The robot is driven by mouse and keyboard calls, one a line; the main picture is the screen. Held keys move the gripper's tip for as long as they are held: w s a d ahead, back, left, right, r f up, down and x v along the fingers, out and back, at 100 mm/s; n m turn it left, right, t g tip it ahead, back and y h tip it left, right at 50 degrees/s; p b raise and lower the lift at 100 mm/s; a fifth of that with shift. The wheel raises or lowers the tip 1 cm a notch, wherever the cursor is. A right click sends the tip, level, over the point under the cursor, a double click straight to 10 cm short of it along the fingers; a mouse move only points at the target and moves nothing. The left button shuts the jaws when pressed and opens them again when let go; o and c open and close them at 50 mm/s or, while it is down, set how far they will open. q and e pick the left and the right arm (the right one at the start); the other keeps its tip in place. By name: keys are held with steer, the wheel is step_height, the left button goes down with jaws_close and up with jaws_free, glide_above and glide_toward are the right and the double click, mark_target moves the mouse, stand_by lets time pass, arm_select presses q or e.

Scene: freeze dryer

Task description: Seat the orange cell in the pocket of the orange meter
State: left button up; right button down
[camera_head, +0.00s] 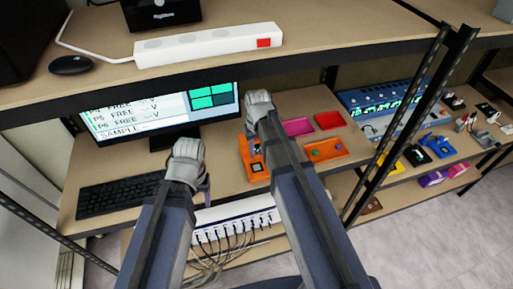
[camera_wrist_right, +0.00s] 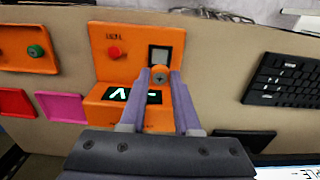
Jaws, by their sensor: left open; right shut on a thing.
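The orange meter (camera_wrist_right: 110,70) lies on the bench in the right wrist view, with a red button, a dark display with light marks and a grey, dark-edged square pocket (camera_wrist_right: 160,54). It also shows in the head view (camera_head: 256,172), partly behind my right arm. My right gripper (camera_wrist_right: 160,77) is shut on the small round orange cell (camera_wrist_right: 159,73), at the near edge of the pocket in the picture. Whether the cell touches the meter cannot be told. My left gripper (camera_head: 207,190) is open and empty, left of the meter near the keyboard; its fingers are mostly hidden.
A magenta tray (camera_head: 298,127), a red tray (camera_head: 329,121) and an orange tray (camera_head: 337,153) with small coloured items lie right of the meter. A keyboard (camera_head: 115,196) and monitor (camera_head: 160,108) stand left. A white cabled strip (camera_head: 237,212) is in front. A dark shelf post rises at right.

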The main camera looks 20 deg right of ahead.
mark_target(257, 168)
steer(key=shift+w+f+b, duration=0.25)
steer(key=shift+f+b, duration=0.2)
steer(key=shift+f, duration=0.2)
step_height(257, 168, down, 5)
steer(key=b, duration=0.4)
steer(key=shift+s+r+b, duration=0.1)
steer(key=shift+r+b, duration=0.05)
steer(key=shift+b, duration=0.25)
steer(key=shift+s+f+b, duration=0.1)
steer(key=shift+f+b, duration=0.45)
stand_by(1.0)
steer(key=c, duration=0.5)
jaws_free()
steer(key=shift+c, duration=0.2)
